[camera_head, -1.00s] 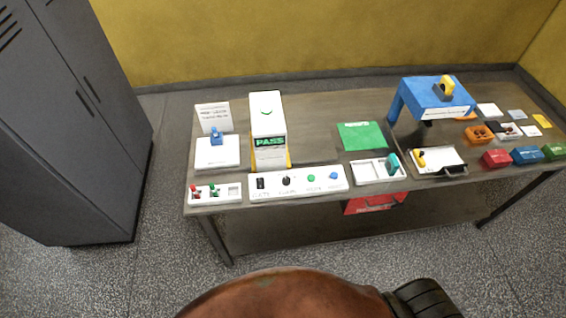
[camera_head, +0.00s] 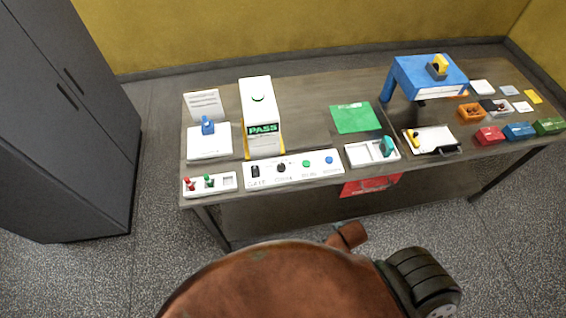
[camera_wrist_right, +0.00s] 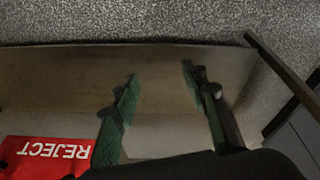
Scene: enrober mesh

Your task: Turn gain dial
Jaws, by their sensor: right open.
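A white control panel (camera_head: 292,178) lies along the front edge of the table in the head view. It carries a black rectangular switch (camera_head: 255,171), a black round knob (camera_head: 281,168), a green button (camera_head: 306,163) and a blue button (camera_head: 329,160). The knob looks like the gain dial, but the labels are too blurred to read surely. My right gripper (camera_wrist_right: 160,74) shows in the right wrist view, its two green-sided fingers spread apart with nothing between them. The panel is out of that view. Neither gripper shows in the head view.
A red REJECT bin (camera_wrist_right: 45,158) sits below the tabletop. A grey locker (camera_head: 75,140) stands left.

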